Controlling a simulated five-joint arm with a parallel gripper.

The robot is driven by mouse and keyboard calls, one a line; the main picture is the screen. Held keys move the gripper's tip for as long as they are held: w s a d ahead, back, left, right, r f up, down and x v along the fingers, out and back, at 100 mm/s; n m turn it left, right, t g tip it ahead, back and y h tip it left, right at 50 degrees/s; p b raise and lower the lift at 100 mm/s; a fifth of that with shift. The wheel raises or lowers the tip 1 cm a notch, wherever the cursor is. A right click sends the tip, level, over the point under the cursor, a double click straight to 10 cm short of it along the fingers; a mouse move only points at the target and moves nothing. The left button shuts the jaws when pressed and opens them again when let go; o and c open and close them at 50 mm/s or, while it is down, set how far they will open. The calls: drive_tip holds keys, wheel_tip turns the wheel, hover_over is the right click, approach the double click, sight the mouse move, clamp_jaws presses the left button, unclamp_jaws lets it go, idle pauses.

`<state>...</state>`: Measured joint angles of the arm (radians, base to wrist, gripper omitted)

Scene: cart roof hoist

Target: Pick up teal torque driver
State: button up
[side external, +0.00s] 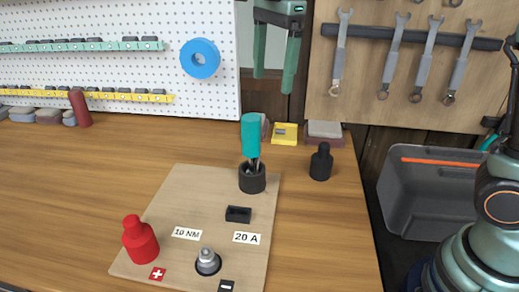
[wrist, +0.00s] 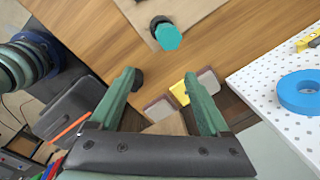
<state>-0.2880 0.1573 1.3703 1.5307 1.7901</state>
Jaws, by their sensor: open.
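The teal torque driver (side external: 251,134) stands upright in a dark round holder (side external: 252,179) on the light wooden board. Its teal handle is up and its lower end is hidden in the holder. In the wrist view the teal handle (wrist: 168,37) shows from above, beyond my fingertips. My gripper (side external: 273,82) is open and empty, above and behind the driver, with its fingers pointing down. In the wrist view my gripper (wrist: 161,75) has its fingers spread wide, and nothing is between them.
A black bottle-shaped piece (side external: 321,162) stands right of the holder. A red one (side external: 140,240) stands at the board's front left. A yellow block (side external: 285,134) and a grey-topped block (side external: 324,131) sit at the back edge.

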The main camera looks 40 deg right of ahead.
sight(251, 131)
drive_tip(key=a+m, duration=0.1)
drive_tip(key=w+a+m, duration=0.1)
drive_tip(key=a+m+g, duration=0.1)
drive_tip(key=shift+w+a+f+m, duration=0.2)
drive_tip(key=shift+w+f+m, duration=0.05)
drive_tip(key=shift+w+m, duration=0.15)
wheel_tip(251, 131, down, 12)
drive_tip(key=shift+a+r, duration=0.1)
clamp_jaws()
idle(1.5)
